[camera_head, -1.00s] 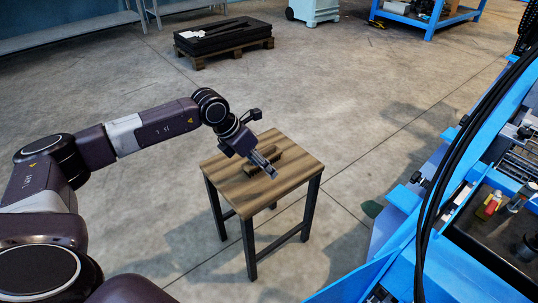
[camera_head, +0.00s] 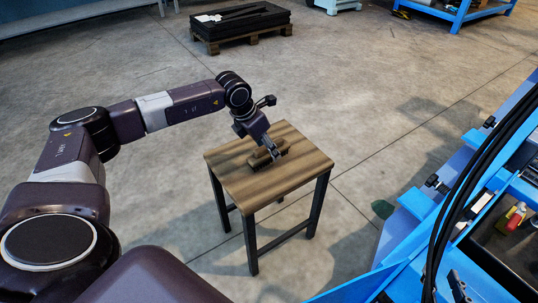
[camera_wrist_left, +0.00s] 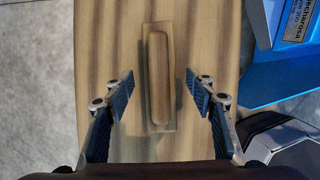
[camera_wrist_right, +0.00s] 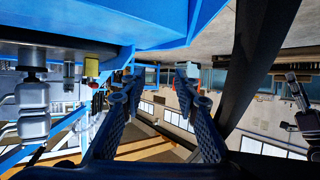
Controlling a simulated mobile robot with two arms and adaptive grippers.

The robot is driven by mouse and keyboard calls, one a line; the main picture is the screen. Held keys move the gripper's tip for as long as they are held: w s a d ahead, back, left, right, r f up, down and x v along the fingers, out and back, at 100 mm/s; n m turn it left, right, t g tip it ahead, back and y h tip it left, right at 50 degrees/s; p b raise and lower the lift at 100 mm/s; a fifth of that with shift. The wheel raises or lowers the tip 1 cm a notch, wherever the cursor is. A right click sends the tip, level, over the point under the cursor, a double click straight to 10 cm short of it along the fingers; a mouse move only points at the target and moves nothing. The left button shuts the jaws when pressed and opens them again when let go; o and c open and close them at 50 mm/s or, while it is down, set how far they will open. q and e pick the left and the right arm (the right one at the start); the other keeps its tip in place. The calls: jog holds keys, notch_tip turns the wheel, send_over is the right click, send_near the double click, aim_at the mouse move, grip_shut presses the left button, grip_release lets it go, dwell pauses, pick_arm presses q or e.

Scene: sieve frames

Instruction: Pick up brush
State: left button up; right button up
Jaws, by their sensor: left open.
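The brush (camera_head: 259,159) is a wooden block with a rounded, raised handle. It lies on the small wooden table (camera_head: 230,182). In the left wrist view the brush (camera_wrist_left: 159,75) is upright in the picture, on the table's striped top. My left gripper (camera_head: 273,151) is over the table at the brush. In its wrist view the left gripper (camera_wrist_left: 159,84) is open, with one finger on each side of the brush and gaps between. My right gripper (camera_wrist_right: 158,88) is open and empty in its own wrist view, away from the table. I cannot make it out in the head view.
A blue machine (camera_head: 410,245) with black cables stands to the right of the table. A pallet (camera_head: 240,40) with a dark stack is at the back. A blue workbench (camera_head: 460,14) is at the back right. The grey floor around the table is mostly clear.

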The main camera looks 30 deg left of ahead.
pick_arm(q)
jog(key=shift+x, duration=1.1)
pick_arm(e)
jog(key=shift+w+a+r+t, duration=0.1)
jog(key=shift+w+r+t, duration=0.15)
jog(key=shift+r, duration=0.3)
jog(key=shift+w+a+r+t, duration=0.15)
jog(key=shift+w+r+t, duration=0.15)
jog(key=shift+r, duration=0.2)
jog(key=shift+w+a+r+t, duration=0.1)
jog(key=shift+w+r+t, duration=0.15)
jog(key=shift+r, duration=0.3)
pick_arm(q)
grip_shut()
jog(key=shift+r, duration=0.2)
pick_arm(e)
jog(key=shift+f, duration=0.1)
